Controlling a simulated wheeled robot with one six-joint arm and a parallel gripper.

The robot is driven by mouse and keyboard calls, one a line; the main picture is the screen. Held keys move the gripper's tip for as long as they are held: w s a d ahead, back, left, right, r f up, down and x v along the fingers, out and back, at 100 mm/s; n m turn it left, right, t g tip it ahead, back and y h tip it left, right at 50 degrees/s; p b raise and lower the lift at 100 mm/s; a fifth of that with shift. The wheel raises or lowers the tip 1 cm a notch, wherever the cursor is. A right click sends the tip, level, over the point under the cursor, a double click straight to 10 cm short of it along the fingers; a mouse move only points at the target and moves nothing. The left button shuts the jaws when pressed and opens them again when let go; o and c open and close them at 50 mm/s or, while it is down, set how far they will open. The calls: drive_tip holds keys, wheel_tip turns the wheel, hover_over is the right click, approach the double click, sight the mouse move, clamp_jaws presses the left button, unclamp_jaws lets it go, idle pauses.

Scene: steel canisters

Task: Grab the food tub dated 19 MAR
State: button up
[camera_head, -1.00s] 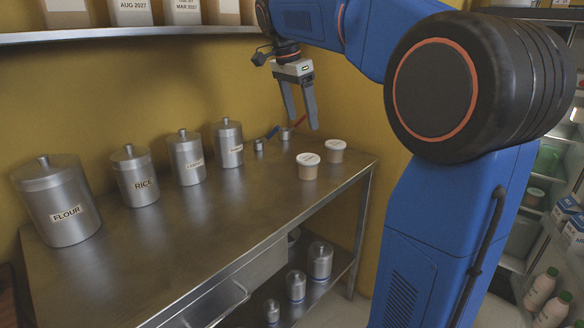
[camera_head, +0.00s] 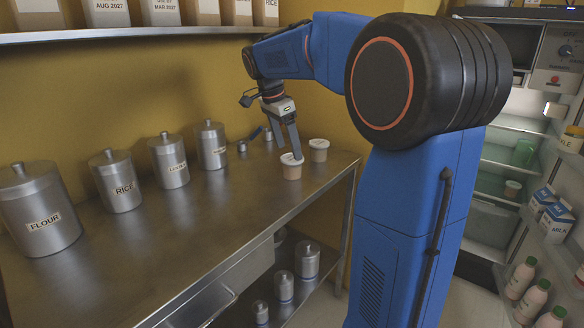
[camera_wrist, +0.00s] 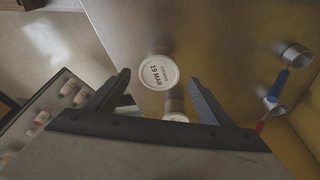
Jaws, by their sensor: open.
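The food tub marked 19 MAR (camera_wrist: 158,72) has a round white lid and lies ahead of my gripper (camera_wrist: 160,78), roughly between its spread fingers in the wrist view. It appears to be the nearer tan tub (camera_head: 292,172) in the head view, upright on the steel table (camera_head: 190,235). My gripper (camera_head: 288,151) is open and points down just above that tub; one fingertip overlaps its lid in the picture. I cannot tell whether they touch. A second white-lidded tub (camera_head: 319,151) stands just behind it; the wrist view shows it partly (camera_wrist: 175,117), its date unreadable.
Steel canisters, including FLOUR (camera_head: 40,210) and RICE (camera_head: 117,182), line the table's back. A shelf (camera_head: 130,34) runs above. The table's front middle is clear.

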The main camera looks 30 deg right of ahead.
sight(292, 157)
drive_tip(key=shift+x, duration=2.9)
drive_tip(key=c, duration=1.1)
drive_tip(key=shift+r, duration=0.1)
